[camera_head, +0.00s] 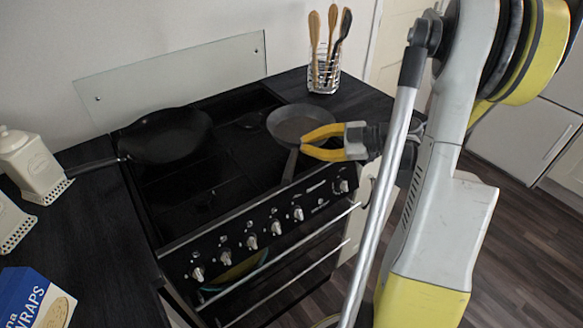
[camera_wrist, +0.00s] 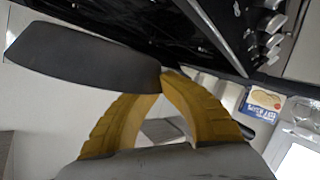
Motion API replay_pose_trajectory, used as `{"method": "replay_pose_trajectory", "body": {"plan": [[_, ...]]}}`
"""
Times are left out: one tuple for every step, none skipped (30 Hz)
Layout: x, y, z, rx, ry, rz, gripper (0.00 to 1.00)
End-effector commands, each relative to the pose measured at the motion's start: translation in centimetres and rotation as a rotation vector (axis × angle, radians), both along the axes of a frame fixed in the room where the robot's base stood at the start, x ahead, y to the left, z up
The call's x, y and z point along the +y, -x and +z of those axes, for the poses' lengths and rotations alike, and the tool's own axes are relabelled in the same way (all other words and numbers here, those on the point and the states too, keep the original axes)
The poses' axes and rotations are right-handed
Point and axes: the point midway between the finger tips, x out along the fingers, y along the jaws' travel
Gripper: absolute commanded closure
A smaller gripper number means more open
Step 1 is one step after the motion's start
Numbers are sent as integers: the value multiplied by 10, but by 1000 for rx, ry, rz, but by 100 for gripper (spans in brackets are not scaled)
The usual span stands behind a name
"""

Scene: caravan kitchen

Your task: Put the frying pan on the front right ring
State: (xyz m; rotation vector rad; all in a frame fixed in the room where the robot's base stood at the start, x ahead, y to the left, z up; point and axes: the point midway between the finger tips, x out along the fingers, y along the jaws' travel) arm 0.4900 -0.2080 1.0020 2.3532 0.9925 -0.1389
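The grey frying pan (camera_head: 300,122) is at the right side of the black hob (camera_head: 215,190), toward the back, with its handle (camera_head: 290,167) pointing to the front. I cannot tell whether the pan touches the hob. The front right ring is hard to make out on the dark surface.
A larger black pan (camera_head: 165,135) sits at the hob's back left, its handle pointing left. A utensil rack (camera_head: 323,78) stands at the back right. White jars (camera_head: 30,165) and a blue wraps box (camera_head: 38,298) are on the left worktop. Knobs (camera_head: 250,242) line the front.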

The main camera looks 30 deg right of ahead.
Motion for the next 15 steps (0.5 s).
{"method": "replay_pose_trajectory", "body": {"plan": [[11, -5, -10, -2, 0, 4, 100], [16, -7, -13, -1, -1, 3, 100], [21, -10, -16, -1, -1, 2, 100], [25, -12, -19, -2, 0, 2, 100], [28, -14, -20, -2, 0, 2, 100], [31, -15, -22, -2, 0, 0, 100], [33, -17, -23, -2, 0, 0, 100], [35, -17, -24, -2, 0, 0, 100], [36, -18, -24, -2, 0, 0, 100], [36, -18, -25, -1, -1, 0, 100], [37, -18, -27, -2, -1, -1, 100], [36, -18, -31, -2, -1, -1, 100], [36, -18, -35, -1, 0, -2, 100], [36, -18, -39, -1, 0, -2, 100], [36, -18, -46, -1, 0, -2, 100]]}}
